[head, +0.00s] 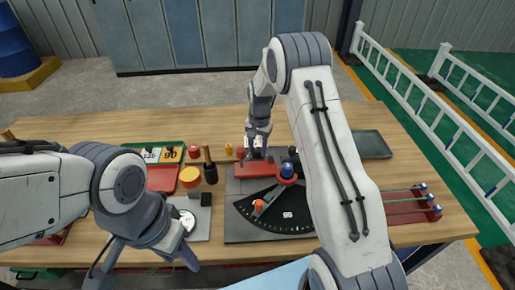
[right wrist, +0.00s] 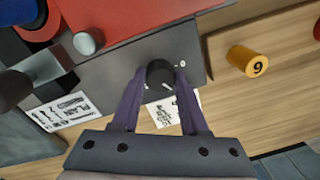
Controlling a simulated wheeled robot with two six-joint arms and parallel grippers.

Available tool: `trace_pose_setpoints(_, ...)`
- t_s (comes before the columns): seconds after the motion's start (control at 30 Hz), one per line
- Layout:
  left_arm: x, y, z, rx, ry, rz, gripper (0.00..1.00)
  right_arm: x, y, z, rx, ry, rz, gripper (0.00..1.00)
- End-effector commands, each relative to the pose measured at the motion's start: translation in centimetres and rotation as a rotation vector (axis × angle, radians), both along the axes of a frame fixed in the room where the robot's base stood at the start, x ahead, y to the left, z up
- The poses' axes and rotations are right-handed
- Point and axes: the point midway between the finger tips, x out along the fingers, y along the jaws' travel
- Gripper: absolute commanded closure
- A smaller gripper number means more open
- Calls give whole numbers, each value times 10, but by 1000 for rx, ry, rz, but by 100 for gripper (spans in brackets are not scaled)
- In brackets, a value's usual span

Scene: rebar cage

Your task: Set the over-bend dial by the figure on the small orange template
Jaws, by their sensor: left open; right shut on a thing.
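The over-bend dial is a small black knob (right wrist: 160,75) with a white mark, on the grey face of the bending machine (right wrist: 125,65). A small "0" is printed beside it. My right gripper (right wrist: 160,85) is shut on the knob, one finger on each side; in the head view my right gripper (head: 257,152) is behind the machine's red part. A small orange template (head: 171,154) marked "90" stands in a green rack at the back left, beside a pale one marked "135" (head: 150,154). My left gripper (head: 150,266) is open and empty near the bench's front edge.
A yellow-orange cylinder marked "9" (right wrist: 246,61) stands near the knob. White printed cards (right wrist: 70,111) lie by the machine. A red tray (head: 162,179), a yellow round piece (head: 190,176) and a black-handled tool (head: 209,168) stand left of the machine. A grey tray (head: 372,145) lies at right.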

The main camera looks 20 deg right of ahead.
Motion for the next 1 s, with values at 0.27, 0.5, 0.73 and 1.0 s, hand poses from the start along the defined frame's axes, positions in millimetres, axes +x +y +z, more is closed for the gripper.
trace_pose_setpoints(0.27,0,0,0,0,0,0,50,2,0,2,-1,-6,-26,100)
trace_pose_setpoints(0.5,0,0,0,0,0,0,50,2,0,2,-1,-7,-25,100)
trace_pose_setpoints(0.73,0,0,0,0,0,0,50,1,0,1,-1,-4,-25,27)
trace_pose_setpoints(1.0,0,0,0,0,0,0,50,1,0,4,-1,-4,-25,27)
